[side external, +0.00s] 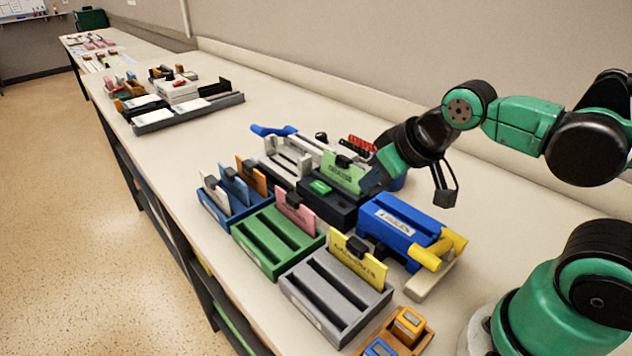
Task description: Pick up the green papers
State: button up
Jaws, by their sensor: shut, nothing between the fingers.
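The green papers (342,177) stand upright in a black device (326,203) with a green button on it, near the middle of the table. A black clip sits on their top edge. My gripper (373,181) is at the right of the green papers, its tip close to their right edge. I cannot tell whether it touches them. It is shut and holds nothing. The lower edge of the papers is hidden inside the device.
A blue rack (215,208) holds white, blue and orange cards. A blue and yellow device (405,225) stands close at the right. Clear table lies beyond the blue-handled device (285,150).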

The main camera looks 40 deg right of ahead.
jog(key=o, duration=0.5)
jog(key=shift+o, duration=0.2)
jog(key=g+y, duration=0.2)
jog(key=g, duration=0.1)
send_near(348, 159)
jog(key=shift+m, duration=0.3)
jog(key=x, duration=0.6)
jog(key=shift+s, duration=0.1)
jog(key=shift+w+f, duration=0.25)
jog(key=shift+f, duration=0.2)
jog(key=shift+x, duration=2.4)
